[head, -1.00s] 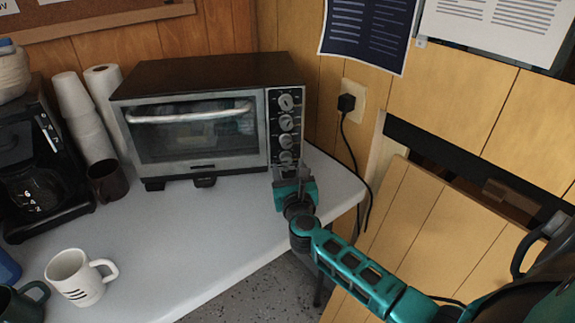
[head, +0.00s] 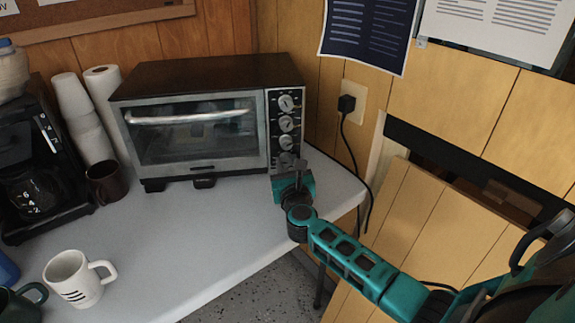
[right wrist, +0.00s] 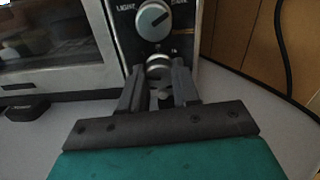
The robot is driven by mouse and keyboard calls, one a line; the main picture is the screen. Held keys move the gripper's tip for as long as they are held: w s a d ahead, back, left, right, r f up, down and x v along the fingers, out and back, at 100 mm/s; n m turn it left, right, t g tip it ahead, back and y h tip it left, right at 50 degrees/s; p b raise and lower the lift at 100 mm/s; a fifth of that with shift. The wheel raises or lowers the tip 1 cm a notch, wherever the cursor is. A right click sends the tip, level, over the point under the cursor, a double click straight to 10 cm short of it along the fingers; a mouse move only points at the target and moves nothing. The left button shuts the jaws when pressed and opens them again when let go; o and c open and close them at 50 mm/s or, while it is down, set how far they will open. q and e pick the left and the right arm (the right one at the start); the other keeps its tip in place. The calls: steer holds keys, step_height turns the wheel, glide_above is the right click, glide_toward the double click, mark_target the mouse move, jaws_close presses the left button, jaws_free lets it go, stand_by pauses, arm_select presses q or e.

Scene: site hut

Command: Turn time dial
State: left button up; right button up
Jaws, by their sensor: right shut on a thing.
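The toaster oven (head: 195,130) stands on the counter, with a column of dials on its right-hand panel. The lowest dial, the time dial (right wrist: 158,64), sits between the fingers of my right gripper (right wrist: 158,80). The gripper is shut on it. Its own label is not readable. The dial above it (right wrist: 153,20) carries LIGHT and DARK marks. In the head view my right gripper (head: 287,170) is at the bottom of the panel, and its fingers partly hide the lowest dial. My left gripper is not in view.
A white mug (head: 75,277), a brown mug (head: 106,181), stacked cups (head: 85,120) and a coffee maker (head: 35,170) stand to the left. The counter (head: 210,225) is clear before the oven. A plugged cord (head: 345,125) hangs at right.

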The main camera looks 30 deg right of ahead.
jaws_close()
steer(key=shift+n+p, duration=0.6)
steer(key=shift+n, duration=0.3)
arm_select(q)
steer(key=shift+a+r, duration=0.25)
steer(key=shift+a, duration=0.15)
arm_select(e)
steer(key=o, duration=0.8)
jaws_free()
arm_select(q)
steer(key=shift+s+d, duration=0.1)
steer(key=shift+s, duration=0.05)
arm_select(e)
steer(key=shift+s, duration=0.1)
